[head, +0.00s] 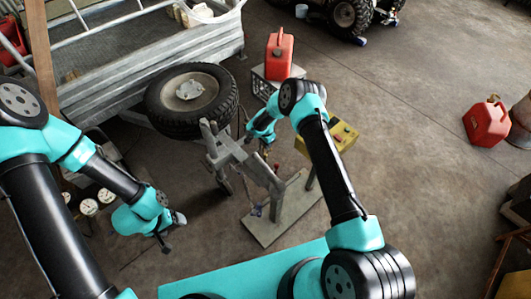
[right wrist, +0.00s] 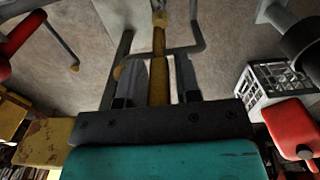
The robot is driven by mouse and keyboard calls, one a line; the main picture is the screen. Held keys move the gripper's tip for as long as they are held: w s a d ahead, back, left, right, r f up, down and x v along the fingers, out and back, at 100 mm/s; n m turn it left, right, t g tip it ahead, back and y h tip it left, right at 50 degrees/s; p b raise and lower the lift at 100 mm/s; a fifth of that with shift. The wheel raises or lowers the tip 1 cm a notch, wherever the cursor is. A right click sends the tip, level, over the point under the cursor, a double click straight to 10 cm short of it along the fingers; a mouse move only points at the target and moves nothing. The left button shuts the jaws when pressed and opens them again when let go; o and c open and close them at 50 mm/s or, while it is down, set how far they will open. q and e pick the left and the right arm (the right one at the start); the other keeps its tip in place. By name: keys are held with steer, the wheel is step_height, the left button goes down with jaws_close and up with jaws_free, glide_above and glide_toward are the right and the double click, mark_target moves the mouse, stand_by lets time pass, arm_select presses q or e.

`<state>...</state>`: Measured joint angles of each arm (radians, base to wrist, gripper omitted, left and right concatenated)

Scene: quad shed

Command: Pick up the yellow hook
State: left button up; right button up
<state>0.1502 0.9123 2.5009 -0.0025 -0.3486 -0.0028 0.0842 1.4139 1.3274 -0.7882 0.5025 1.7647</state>
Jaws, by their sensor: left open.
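The yellow hook (right wrist: 158,72) shows in the right wrist view as a worn yellow-brown upright shank between the fingers of my right gripper (right wrist: 160,80). A gap shows on each side of the shank, so the fingers are apart and around it, not clamped. In the head view my right gripper (head: 262,137) is beside the grey metal stand (head: 240,162), and the hook is too small there to make out clearly. My left gripper (head: 168,236) is open and empty, low at the left, away from the hook.
A red fuel can (head: 279,55) stands on a crate (head: 262,86), also seen in the right wrist view (right wrist: 262,90). A yellow box (head: 345,135) is behind my right forearm. Floor at right is clear up to another red can (head: 486,122).

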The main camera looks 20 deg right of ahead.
steer(key=shift+c, duration=0.2)
jaws_close()
stand_by(0.3)
steer(key=shift+r, duration=0.2)
steer(key=shift+r, duration=0.25)
step_height(320, 180, up, 3)
steer(key=s+d, duration=0.4)
steer(key=s, duration=0.4)
steer(key=s+d, duration=0.3)
steer(key=s, duration=0.5)
steer(key=shift+s+d+f, duration=0.15)
steer(key=shift+d, duration=0.2)
